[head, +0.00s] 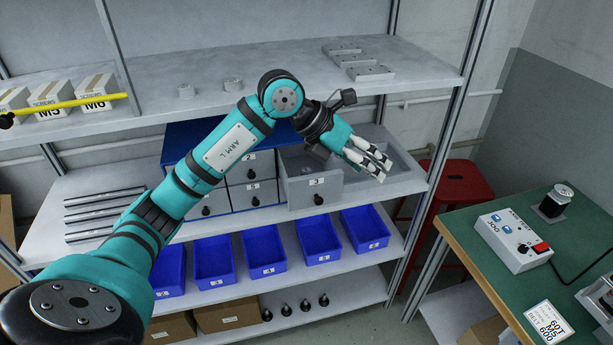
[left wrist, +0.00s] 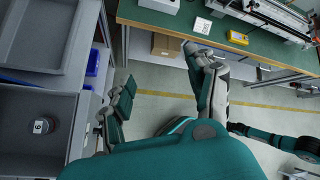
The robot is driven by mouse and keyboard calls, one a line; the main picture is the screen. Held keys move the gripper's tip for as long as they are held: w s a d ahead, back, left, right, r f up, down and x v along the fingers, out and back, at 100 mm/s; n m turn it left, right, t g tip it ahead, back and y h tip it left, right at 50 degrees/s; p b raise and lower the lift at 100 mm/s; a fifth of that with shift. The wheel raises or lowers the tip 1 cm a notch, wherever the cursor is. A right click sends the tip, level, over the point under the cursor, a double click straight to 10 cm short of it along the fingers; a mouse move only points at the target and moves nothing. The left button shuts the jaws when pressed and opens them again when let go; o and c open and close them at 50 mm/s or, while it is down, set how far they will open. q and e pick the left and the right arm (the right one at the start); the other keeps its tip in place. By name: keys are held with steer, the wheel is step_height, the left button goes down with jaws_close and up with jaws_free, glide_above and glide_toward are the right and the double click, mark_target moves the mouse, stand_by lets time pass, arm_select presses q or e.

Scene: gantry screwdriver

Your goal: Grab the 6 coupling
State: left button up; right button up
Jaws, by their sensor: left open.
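A small dark round coupling (left wrist: 41,127) with a white label reading 6 lies in an open grey drawer (left wrist: 18,165) in the left wrist view. In the head view the pulled-out drawer (head: 303,200) is marked 3, and my left arm partly hides its inside. My left gripper (head: 384,167) is open and empty, above the right side of the drawer area. In the left wrist view its spread fingers (left wrist: 160,68) are over the floor, right of the coupling and apart from it. My right gripper is not in view.
A grey open tray (left wrist: 75,40) lies beside the drawer. Blue bins (head: 268,268) stand on the shelf below. A red stool (head: 463,180) and a green-topped bench (head: 510,285) stand at right.

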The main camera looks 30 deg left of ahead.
arm_select(q)
steer(key=a+n+y, duration=0.1)
steer(key=a+y, duration=0.2)
steer(key=a, duration=0.4)
steer(key=n+g+y, duration=0.1)
steer(key=n+y, duration=0.2)
steer(key=y, duration=0.1)
glide_toward(305, 171)
steer(key=p+x, duration=0.2)
steer(key=x, duration=0.2)
steer(key=shift+d, duration=0.1)
steer(key=p+x, duration=0.1)
steer(key=x, duration=0.5)
jaws_close()
